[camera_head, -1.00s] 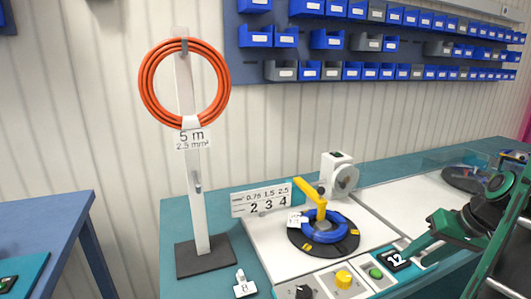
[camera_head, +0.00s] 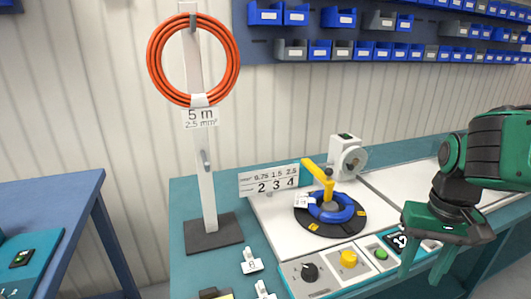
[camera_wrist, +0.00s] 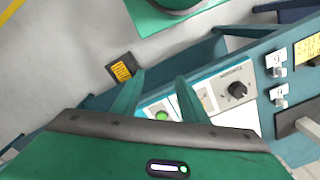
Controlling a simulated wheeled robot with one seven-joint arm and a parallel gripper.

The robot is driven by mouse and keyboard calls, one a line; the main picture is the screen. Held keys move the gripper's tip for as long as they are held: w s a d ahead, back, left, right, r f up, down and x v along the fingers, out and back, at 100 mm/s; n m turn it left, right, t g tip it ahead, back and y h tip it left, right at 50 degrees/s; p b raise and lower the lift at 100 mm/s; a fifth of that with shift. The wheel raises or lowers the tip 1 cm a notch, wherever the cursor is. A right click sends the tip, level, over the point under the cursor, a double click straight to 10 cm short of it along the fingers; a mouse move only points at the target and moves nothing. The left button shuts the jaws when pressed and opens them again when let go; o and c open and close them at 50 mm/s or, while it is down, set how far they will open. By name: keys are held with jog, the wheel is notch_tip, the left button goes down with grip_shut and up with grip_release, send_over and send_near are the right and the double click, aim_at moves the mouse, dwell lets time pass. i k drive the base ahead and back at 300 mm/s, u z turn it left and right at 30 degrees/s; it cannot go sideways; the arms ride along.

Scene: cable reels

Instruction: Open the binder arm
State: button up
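A small white tag (camera_head: 303,201) hangs beside the coil. My gripper (camera_head: 422,268) is at the right of the bench front, apart from the turntable. Its two green fingers are spread with nothing between them. In the wrist view my gripper (camera_wrist: 160,78) is also open and empty, with the bench control panel (camera_wrist: 225,90) behind it. The binder arm is not in the wrist view.
Black, yellow and green knobs (camera_head: 348,259) line the bench front. An orange coil (camera_head: 155,55) hangs on a white post to the left. A white number sign (camera_head: 269,180) and a grey-white device (camera_head: 345,157) stand behind the turntable. A blue table (camera_head: 60,195) is far left.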

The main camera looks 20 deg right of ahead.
aim_at(323, 177)
jog(key=z, duration=0.8)
jog(key=k, duration=0.45)
jog(key=u, duration=0.2)
